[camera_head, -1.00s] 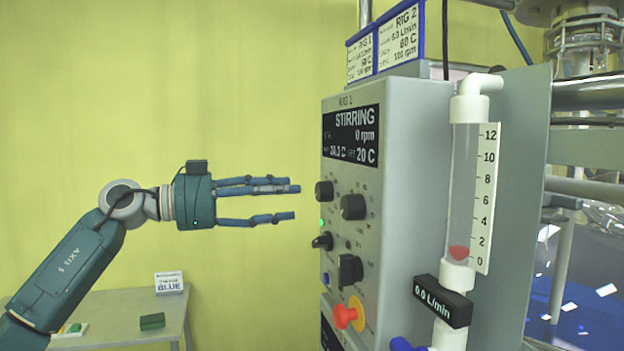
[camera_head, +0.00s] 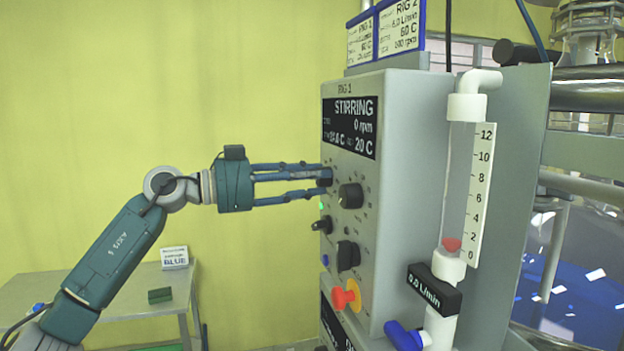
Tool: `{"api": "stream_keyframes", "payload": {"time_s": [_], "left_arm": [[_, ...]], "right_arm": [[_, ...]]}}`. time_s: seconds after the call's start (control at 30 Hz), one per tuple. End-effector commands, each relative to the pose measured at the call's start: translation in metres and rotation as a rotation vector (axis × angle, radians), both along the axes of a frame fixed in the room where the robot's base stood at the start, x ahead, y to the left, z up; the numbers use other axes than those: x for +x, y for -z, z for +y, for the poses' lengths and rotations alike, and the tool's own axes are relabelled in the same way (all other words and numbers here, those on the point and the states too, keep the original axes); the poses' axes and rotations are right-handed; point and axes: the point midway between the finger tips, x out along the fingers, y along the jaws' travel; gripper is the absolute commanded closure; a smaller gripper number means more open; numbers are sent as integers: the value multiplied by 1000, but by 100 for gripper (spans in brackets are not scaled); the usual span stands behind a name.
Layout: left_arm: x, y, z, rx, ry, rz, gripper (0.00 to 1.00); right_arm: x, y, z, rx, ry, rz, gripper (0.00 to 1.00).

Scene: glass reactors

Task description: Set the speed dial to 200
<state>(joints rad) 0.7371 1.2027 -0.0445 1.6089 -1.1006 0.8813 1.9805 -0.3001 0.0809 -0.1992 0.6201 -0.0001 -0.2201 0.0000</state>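The grey RIG 1 control box (camera_head: 400,110) stands in the middle right. Its display (camera_head: 350,127) reads STIRRING, 0 rpm, with 20 C below. Black knobs sit on its face: an upper left knob (camera_head: 326,176), an upper right knob (camera_head: 350,196), a lower left knob (camera_head: 322,225) and a lower right knob (camera_head: 347,256). Their labels are too small to read, so I cannot tell which is the speed dial. My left gripper (camera_head: 323,179) has its fingertips at the upper left knob, partly hiding it. Whether they clamp it is unclear. My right gripper is out of view.
A red knob (camera_head: 343,296) on a yellow plate is lower on the box. A flow tube (camera_head: 457,200) with a scale and a blue valve handle (camera_head: 404,336) stand to the right. A low table (camera_head: 90,290) is behind my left arm.

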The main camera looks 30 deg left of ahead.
Motion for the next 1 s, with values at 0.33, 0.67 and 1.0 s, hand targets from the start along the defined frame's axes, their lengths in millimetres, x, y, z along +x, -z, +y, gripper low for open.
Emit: {"api": "stream_keyframes", "payload": {"time_s": [0.33,0.67,1.0], "left_arm": [[1,3,1,33,-1,-19,95],[1,4,1,196,-1,-155,95],[2,5,2,440,0,-364,95]], "right_arm": [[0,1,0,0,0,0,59],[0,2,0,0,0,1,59],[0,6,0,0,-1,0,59]]}}
